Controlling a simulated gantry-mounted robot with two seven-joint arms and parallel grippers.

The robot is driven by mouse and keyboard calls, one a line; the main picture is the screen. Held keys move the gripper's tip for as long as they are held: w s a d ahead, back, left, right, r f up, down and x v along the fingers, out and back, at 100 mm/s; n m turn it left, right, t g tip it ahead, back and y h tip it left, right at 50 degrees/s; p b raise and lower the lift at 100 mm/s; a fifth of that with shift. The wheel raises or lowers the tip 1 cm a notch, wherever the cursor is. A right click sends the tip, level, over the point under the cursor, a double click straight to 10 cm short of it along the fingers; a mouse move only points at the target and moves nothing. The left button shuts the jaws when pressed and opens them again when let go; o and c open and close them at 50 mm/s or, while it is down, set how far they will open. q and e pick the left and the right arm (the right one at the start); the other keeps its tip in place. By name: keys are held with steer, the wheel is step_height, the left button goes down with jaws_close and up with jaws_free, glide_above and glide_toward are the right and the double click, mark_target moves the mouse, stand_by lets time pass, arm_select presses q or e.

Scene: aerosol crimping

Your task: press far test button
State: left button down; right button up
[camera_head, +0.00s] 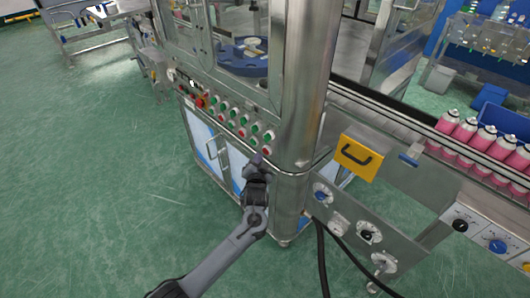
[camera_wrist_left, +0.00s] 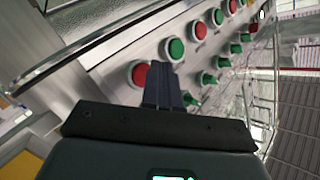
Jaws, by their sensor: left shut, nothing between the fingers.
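A sloped metal control panel (camera_head: 228,112) on the machine's near side carries rows of red and green buttons and knobs. I cannot tell from the pictures which one is the far test button. My left gripper (camera_head: 257,160) is shut and empty, just in front of the panel's near end. In the left wrist view, the shut fingers (camera_wrist_left: 163,88) point at the panel, beside a red button (camera_wrist_left: 138,73) and partly in front of a green knob (camera_wrist_left: 190,99). A green button (camera_wrist_left: 177,50) is just beyond the fingertips. Contact cannot be made out. My right gripper is not in view.
A thick steel column (camera_head: 303,85) stands right of the panel. A conveyor (camera_head: 390,120) with pink cans (camera_head: 464,131) runs to the right.

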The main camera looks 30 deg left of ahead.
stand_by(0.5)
arm_select(q)
steer(key=shift+w, duration=0.1)
steer(key=shift+w, duration=0.3)
stand_by(0.4)
steer(key=shift+w+d, duration=0.15)
steer(key=shift+w, duration=0.25)
stand_by(0.4)
stand_by(0.3)
steer(key=shift+s+a+p, duration=0.2)
steer(key=shift+s+p, duration=0.6)
steer(key=shift+p, duration=0.1)
